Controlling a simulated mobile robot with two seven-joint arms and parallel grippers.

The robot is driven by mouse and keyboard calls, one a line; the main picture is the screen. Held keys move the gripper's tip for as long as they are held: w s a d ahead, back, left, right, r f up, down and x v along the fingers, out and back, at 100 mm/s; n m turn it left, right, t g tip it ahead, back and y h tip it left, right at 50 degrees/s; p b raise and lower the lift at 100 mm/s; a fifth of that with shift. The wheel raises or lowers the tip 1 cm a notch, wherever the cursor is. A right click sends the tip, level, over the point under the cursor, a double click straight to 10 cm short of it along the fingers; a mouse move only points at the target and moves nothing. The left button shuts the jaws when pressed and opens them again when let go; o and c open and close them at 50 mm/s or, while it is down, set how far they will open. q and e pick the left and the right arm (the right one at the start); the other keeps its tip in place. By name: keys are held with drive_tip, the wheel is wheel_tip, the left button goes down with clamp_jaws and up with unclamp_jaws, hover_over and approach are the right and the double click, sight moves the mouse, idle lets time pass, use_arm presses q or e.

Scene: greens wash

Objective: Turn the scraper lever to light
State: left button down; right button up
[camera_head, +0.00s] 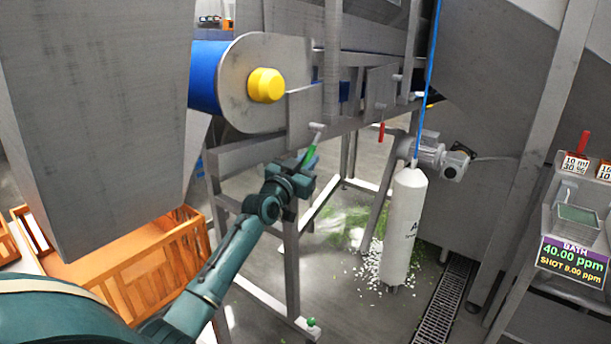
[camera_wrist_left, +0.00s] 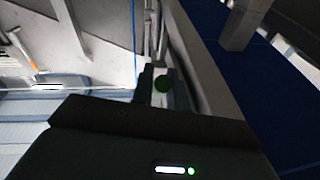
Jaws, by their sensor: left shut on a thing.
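The scraper lever (camera_head: 311,152) has a green grip and a pale metal end, and sits on the grey frame below the blue belt's end plate. It slants down and left towards my left gripper (camera_head: 304,168). My left gripper is shut on the lever's green grip. In the left wrist view a dark green round end of the lever (camera_wrist_left: 162,84) shows between the fingers. Part of the grip is hidden by the fingers. No light or heavy marking can be read beside the lever. My right gripper is not in view.
A yellow hub (camera_head: 266,85) is on the belt's end plate (camera_head: 238,70). A small red handle (camera_head: 381,132) is further right on the frame. A white cylinder (camera_head: 404,220) hangs from a blue line. Orange crates (camera_head: 150,262) stand at the left. A bath display (camera_head: 572,260) reads 40.00 ppm.

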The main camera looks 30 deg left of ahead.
use_arm(q)
drive_tip(key=b, duration=0.1)
drive_tip(key=f+t+b, duration=0.1)
drive_tip(key=shift+w+f+b, duration=0.1)
drive_tip(key=shift+w+b, duration=0.2)
drive_tip(key=shift+b, duration=0.05)
drive_tip(key=w+t+b, duration=0.1)
drive_tip(key=t+b, duration=0.1)
drive_tip(key=b, duration=0.5)
drive_tip(key=shift+w+n+y, duration=0.3)
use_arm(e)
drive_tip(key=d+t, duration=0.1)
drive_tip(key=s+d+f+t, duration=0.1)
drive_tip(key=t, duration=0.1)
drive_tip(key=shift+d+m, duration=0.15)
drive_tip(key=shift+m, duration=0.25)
use_arm(q)
drive_tip(key=c, duration=1.7)
unclamp_jaws()
drive_tip(key=v, duration=1.3)
drive_tip(key=shift+f, duration=0.25)
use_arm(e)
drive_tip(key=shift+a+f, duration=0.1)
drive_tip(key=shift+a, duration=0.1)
